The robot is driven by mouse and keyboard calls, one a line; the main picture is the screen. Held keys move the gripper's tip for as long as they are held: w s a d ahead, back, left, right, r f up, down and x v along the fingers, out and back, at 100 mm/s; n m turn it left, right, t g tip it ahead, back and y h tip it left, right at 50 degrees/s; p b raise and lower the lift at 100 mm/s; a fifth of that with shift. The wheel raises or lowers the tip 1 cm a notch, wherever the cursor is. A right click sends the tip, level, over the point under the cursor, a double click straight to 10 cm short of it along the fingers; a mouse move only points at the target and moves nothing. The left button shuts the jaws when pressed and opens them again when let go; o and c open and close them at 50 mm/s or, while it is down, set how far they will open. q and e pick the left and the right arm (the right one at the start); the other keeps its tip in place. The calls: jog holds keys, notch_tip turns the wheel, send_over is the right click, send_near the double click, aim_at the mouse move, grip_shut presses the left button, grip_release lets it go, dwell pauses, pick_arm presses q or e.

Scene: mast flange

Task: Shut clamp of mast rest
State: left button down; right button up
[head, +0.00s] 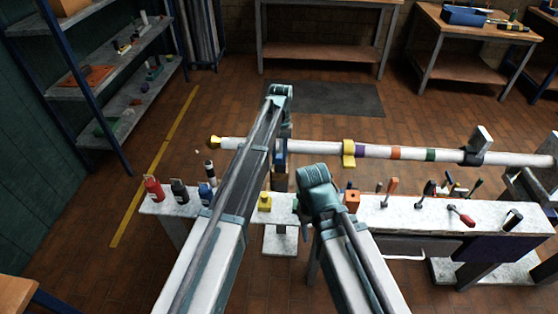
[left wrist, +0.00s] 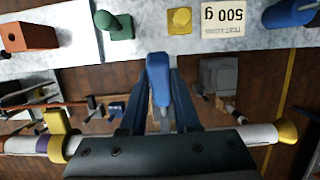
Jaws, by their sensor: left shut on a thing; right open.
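The white mast (head: 320,149) lies level across the view, with a yellow tip (head: 215,142) at its left end. A blue clamp part (head: 280,160) of the mast rest shows at the mast, partly hidden behind my left arm. My left gripper (head: 281,144) is at this part; in the left wrist view its fingers (left wrist: 158,112) are shut on an upright blue, round-ended clamp arm (left wrist: 158,75). The mast runs behind the gripper there, so the clamp's seat is hidden. My right gripper (head: 318,190) is over the bench, away from the mast, its fingers mostly hidden.
A narrow bench (head: 430,217) before the mast carries bottles, a yellow piece (head: 265,202), a green knob (left wrist: 113,25), an orange block (head: 352,199) and tools. A yellow collar (head: 348,153) and a dark clamp (head: 472,157) sit farther right on the mast.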

pick_arm(q)
jog(key=shift+w+r+g, duration=0.45)
jog(key=shift+g, duration=0.25)
jog(key=c, duration=0.6)
grip_release()
jog(key=shift+c, duration=0.2)
jog(key=shift+r, duration=0.1)
jog(key=p+v, duration=1.3)
jog(key=shift+w+r, duration=0.15)
jog(key=shift+r, duration=0.1)
jog(key=shift+c, duration=0.3)
